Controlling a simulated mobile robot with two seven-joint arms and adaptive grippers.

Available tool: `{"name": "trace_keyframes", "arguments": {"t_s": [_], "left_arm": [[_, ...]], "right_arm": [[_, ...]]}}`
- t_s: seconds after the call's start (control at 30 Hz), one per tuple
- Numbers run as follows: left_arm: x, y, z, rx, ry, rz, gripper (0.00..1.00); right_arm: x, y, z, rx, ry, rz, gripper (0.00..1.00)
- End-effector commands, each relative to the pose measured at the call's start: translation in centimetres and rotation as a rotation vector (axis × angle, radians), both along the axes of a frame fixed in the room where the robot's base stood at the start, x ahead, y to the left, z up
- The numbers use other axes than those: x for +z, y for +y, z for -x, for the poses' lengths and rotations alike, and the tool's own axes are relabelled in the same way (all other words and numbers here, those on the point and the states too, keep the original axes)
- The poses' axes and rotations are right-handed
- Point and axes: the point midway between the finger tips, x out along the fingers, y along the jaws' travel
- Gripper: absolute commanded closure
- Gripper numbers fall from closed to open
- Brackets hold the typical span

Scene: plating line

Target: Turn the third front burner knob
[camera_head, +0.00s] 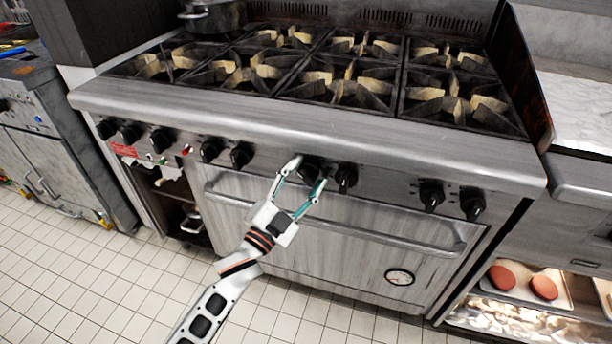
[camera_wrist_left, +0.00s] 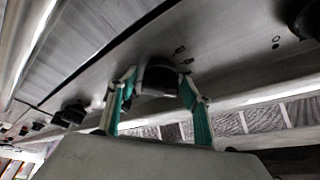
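The stove's front panel (camera_head: 400,178) carries a row of black knobs. My left gripper (camera_head: 308,171) is at the left knob (camera_head: 311,166) of the middle pair, under the front ledge. In the left wrist view this black knob (camera_wrist_left: 160,78) sits between the two fingertips of the gripper (camera_wrist_left: 159,82). The fingers are spread, one on each side of it, with a small gap seeming to show. Whether either tip touches the knob is hard to tell. The right knob (camera_head: 346,177) of the pair is just beside the right finger. My right gripper is not in view.
More knobs lie left (camera_head: 242,155) and right (camera_head: 431,194) along the panel. A long oven door handle (camera_head: 390,238) runs below the gripper. A pot (camera_head: 215,17) stands at the back left of the burners. Tiled floor (camera_head: 90,280) is clear in front.

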Motion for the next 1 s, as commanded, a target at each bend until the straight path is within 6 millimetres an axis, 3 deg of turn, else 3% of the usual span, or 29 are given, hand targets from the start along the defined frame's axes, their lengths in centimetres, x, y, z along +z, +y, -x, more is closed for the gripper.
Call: {"name": "trace_keyframes", "arguments": {"t_s": [0.47, 1.0], "left_arm": [[-0.4, 0.6, 0.9, 0.0, 0.001, -0.001, 0.48], [-3.0, 5.9, 8.6, 0.0, 0.001, -0.001, 0.48]], "right_arm": [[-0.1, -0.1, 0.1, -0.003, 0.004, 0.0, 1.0], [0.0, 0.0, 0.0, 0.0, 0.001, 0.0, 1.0]]}}
